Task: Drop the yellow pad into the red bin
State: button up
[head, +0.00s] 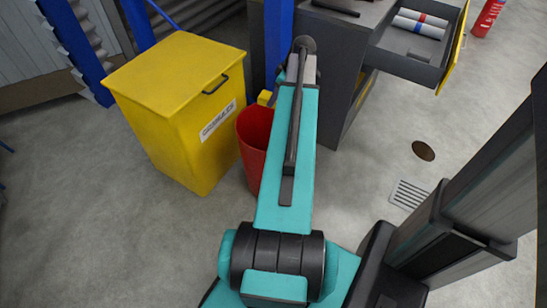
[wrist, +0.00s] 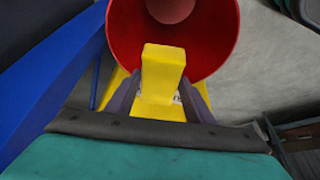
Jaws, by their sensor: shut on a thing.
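The yellow pad (wrist: 163,64) is held between the two dark fingers of my gripper (wrist: 160,88) in the wrist view. The red bin (wrist: 218,38) opens behind the pad there, and the pad's outer end overlaps the bin's mouth. In the head view the red bin (head: 254,148) stands on the floor, partly covered by my arm. A small part of the pad (head: 264,97) shows just above the bin's rim, left of my arm. My gripper is mostly hidden behind the arm in that view.
A yellow lidded box (head: 180,110) with a label stands close left of the bin. A blue post (head: 277,45) rises behind it. A grey cabinet (head: 345,60) with an open drawer (head: 412,60) is at the right. Open floor lies right, with a drain grate (head: 408,195).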

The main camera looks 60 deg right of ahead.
jog(key=shift+f+b, duration=1.95)
jog(key=shift+f, duration=0.95)
jog(key=o, duration=1)
jog(key=shift+o, duration=0.2)
jog(key=shift+r, duration=0.15)
jog(key=p+v, duration=0.2)
jog(key=v, duration=1.1)
jog(key=shift+r, duration=0.35)
